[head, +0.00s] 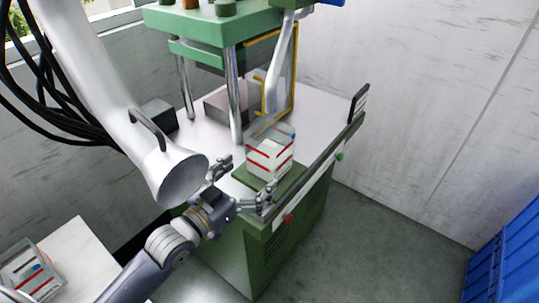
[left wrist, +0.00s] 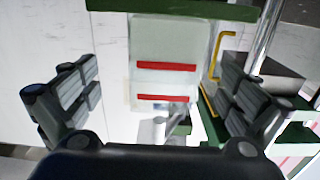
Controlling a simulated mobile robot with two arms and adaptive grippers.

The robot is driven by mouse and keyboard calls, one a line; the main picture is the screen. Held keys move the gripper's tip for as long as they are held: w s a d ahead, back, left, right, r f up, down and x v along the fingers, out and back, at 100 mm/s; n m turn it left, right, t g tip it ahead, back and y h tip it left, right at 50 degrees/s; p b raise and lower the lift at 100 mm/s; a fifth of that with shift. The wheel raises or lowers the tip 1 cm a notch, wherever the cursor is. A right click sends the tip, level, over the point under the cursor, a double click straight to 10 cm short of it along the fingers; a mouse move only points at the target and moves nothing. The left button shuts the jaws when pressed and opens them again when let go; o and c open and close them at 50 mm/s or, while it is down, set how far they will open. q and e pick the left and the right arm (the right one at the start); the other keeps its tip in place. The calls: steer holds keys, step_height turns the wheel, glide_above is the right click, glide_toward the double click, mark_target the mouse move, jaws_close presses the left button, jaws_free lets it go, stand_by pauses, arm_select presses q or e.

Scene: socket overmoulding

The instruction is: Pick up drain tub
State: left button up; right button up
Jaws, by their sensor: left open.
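The drain tub (head: 268,160) is a clear and white box with red stripes. It stands upright on a green pad (head: 292,184) at the near corner of the press table. In the left wrist view the tub (left wrist: 165,82) shows ahead, with two red bars, between the fingers. My left gripper (head: 246,182) is open in front of the tub, with its fingers spread toward the tub's two sides. In the left wrist view the open gripper (left wrist: 163,95) holds nothing. Whether a finger touches the tub cannot be told. My right gripper is out of view.
A green press (head: 205,27) with steel columns stands behind the tub, with a yellow-framed guard (head: 270,75). A white funnel-ended duct (head: 180,178) hangs close to my left arm. Another clear box (head: 32,272) sits on a white table at lower left.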

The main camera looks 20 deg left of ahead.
mark_target(260, 165)
arm_select(q)
steer(key=x, duration=0.3)
steer(key=shift+w, duration=0.1)
steer(key=shift+a+p+x, duration=0.15)
steer(key=shift+p+x, duration=0.2)
steer(key=shift+x, duration=1)
steer(key=shift+a+p+x, duration=0.2)
steer(key=shift+p+x, duration=0.15)
steer(key=shift+x, duration=1)
steer(key=c, duration=1.4)
